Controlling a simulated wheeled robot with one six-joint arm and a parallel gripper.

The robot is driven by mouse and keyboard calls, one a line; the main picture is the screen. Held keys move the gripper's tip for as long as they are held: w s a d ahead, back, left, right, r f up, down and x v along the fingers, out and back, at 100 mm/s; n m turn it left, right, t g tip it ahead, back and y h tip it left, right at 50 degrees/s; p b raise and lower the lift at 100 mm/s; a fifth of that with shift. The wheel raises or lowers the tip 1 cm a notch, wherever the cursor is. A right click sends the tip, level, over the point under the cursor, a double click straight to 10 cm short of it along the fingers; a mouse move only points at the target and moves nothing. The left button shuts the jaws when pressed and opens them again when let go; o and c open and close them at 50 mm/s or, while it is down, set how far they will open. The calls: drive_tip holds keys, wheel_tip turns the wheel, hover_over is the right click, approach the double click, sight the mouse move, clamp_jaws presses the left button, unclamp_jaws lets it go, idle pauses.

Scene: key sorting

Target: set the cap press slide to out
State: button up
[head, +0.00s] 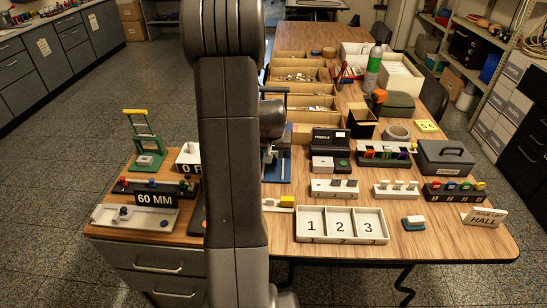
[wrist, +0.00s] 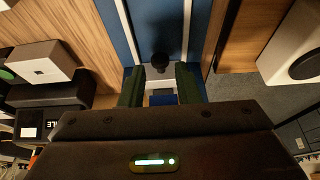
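A blue plate-like device, which I take to be the cap press (head: 284,168), stands on the wooden table just right of my arm, partly hidden by it. In the wrist view its blue bed (wrist: 148,18) carries pale rails running away from me. A pale piece and a blue block (wrist: 163,99) show between the fingers. I cannot tell whether the fingers touch anything, or the slide's exact setting.
A black box with a white-topped block (head: 323,163) stands right of the press. A numbered white tray (head: 341,226) lies in front. A green stand with a yellow handle (head: 146,137) and a "60 MM" sign (head: 157,198) are on the left. Cardboard bins (head: 292,100) stand behind.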

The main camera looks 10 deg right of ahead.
sight(274, 158)
drive_tip(key=shift+x, duration=1.55)
clamp_jaws()
drive_tip(key=s+b, duration=0.1)
drive_tip(key=s, duration=0.1)
drive_tip(key=s+a+b, duration=0.1)
drive_tip(key=s, duration=0.2)
drive_tip(key=s+a+b, duration=0.1)
drive_tip(key=s, duration=0.1)
drive_tip(key=shift+s+a, duration=0.1)
drive_tip(key=shift+s, duration=0.25)
unclamp_jaws()
drive_tip(key=shift+r, duration=0.15)
